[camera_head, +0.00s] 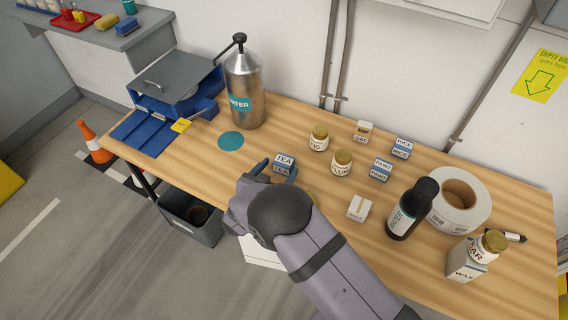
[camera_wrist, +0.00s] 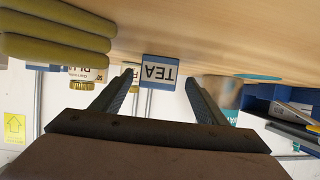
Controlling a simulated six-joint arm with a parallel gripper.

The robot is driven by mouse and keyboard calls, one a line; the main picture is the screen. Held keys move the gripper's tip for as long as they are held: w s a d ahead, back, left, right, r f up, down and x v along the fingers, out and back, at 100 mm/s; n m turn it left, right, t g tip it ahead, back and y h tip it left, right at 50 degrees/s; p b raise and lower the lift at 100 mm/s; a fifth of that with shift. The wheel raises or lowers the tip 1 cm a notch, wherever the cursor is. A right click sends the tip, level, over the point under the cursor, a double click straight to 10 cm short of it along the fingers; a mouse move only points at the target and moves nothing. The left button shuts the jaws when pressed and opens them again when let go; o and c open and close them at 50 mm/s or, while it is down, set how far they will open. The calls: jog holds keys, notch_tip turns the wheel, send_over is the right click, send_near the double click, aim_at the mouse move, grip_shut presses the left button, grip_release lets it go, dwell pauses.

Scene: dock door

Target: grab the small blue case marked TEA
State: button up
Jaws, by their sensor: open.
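The small blue case marked TEA (camera_head: 284,161) stands on the wooden table, left of the jars, with a white label band. In the wrist view the TEA case (camera_wrist: 158,73) appears upside down, ahead of and between my two fingers. My gripper (camera_wrist: 160,82) is open with nothing held. In the head view my gripper (camera_head: 262,170) is just in front of the case, and my arm hides most of the fingers. I cannot tell how far the fingertips are from the case.
Right of the case stand jars, including one marked GLUE (camera_head: 342,162), and small boxes marked PAINT (camera_head: 380,170) and RICE (camera_head: 402,148). A metal WATER bottle (camera_head: 245,92) and blue box (camera_head: 175,85) stand behind left. Yellow rounded pieces (camera_wrist: 55,30) lie close by.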

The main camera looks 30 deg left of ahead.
aim_at(281, 167)
jog(key=shift+p+x, duration=0.4)
jog(key=shift+x, duration=1.75)
jog(key=shift+d+r, duration=0.1)
jog(key=shift+d, duration=0.05)
jog(key=c, duration=1.2)
jog(key=shift+o, duration=0.2)
jog(key=shift+r, duration=0.1)
jog(key=shift+r+b, duration=0.5)
jog(key=shift+r, duration=4.45)
